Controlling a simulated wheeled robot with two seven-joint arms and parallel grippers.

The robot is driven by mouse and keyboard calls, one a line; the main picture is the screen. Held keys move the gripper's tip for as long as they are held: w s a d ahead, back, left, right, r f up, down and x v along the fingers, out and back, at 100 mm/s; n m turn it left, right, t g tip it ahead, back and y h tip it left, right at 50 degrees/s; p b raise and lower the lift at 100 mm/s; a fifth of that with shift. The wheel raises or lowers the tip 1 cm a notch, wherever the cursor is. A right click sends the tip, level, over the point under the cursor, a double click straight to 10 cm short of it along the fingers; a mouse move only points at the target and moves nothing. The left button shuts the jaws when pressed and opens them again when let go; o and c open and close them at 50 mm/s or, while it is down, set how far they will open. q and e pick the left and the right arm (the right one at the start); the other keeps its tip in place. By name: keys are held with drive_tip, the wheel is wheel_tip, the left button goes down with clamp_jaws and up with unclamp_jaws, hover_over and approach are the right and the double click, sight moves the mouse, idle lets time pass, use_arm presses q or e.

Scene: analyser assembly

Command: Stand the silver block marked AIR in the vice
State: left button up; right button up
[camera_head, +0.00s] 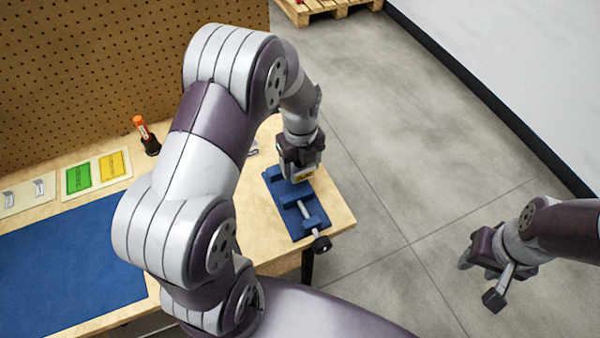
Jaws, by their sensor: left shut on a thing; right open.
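My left gripper (300,162) is shut on a small silver block with a yellow label (305,175); the lettering is too small to read. The gripper points down and holds the block over the back part of the blue vice (309,223). Whether the block touches the vice or sits between its jaws I cannot tell, as the gripper covers that part. The vice lies at the right end of the bench, its screw handle towards the front right corner. My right gripper (482,280) is open and empty, off the bench over the floor at the right.
The wooden bench (345,213) carries a blue mat (70,270), a board with green and yellow panels (97,173), small silver parts on a pale plate (24,195) and an orange-topped tool in a black holder (145,136). A pegboard (90,70) stands behind. Floor right is clear.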

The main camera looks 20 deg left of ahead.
sight(301, 175)
use_arm(q)
drive_tip(key=shift+f, duration=2.15)
drive_tip(key=o, duration=1.4)
drive_tip(key=shift+c, duration=0.2)
wheel_tip(301, 175, up, 11)
drive_tip(key=shift+r, duration=0.15)
drive_tip(key=shift+r+p, duration=0.3)
drive_tip(key=shift+r, duration=0.1)
drive_tip(key=shift+s+d+r+n, duration=0.15)
drive_tip(key=shift+s+r+n, duration=0.05)
drive_tip(key=shift+n, duration=0.5)
drive_tip(key=s+d+n, duration=0.1)
drive_tip(key=s+n, duration=0.4)
drive_tip(key=n, duration=0.7)
drive_tip(key=s+d+n+t, duration=0.1)
drive_tip(key=s+n, duration=0.4)
drive_tip(key=n, duration=0.7)
drive_tip(key=shift+s+d+n, duration=0.3)
drive_tip(key=shift+s+d, duration=0.1)
drive_tip(key=shift+d, duration=0.2)
